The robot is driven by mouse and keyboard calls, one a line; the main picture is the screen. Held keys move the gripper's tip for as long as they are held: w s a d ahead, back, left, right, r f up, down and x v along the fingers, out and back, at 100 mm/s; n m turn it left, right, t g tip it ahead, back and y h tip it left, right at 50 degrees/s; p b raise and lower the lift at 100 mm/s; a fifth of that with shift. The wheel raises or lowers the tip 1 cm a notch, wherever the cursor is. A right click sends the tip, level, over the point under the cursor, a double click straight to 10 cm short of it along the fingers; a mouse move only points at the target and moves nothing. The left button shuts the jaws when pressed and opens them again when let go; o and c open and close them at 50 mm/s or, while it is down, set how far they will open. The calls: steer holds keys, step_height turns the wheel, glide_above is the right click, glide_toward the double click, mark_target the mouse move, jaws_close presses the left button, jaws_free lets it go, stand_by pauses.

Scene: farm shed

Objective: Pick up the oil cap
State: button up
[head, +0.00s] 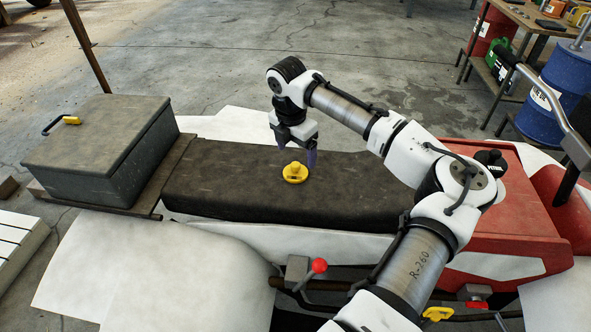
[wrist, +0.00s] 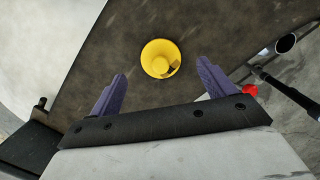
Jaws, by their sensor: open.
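The oil cap is a small yellow round cap (head: 295,173) with a raised knob, lying on the black seat (head: 220,188) of a red and white vehicle. In the wrist view the yellow cap (wrist: 160,58) lies ahead of the fingertips, roughly midway between them. My gripper (head: 296,156) is open and empty above the seat, close to the cap. Its two purple fingers show in the wrist view (wrist: 162,75), spread apart with nothing between them. I cannot tell the exact height of the fingertips above the seat.
A grey box (head: 105,145) with a yellow latch stands on a rack left of the seat. A red-knobbed lever (head: 319,266) rises in front. A blue barrel (head: 560,95) and a workbench (head: 530,22) stand at the right back. The seat around the cap is clear.

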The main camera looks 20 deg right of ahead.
mark_target(296, 164)
steer(key=shift+f+p, duration=0.9)
steer(key=shift+f, duration=1.8)
steer(key=c, duration=1.1)
steer(key=shift+o, duration=0.2)
steer(key=shift+r, duration=0.1)
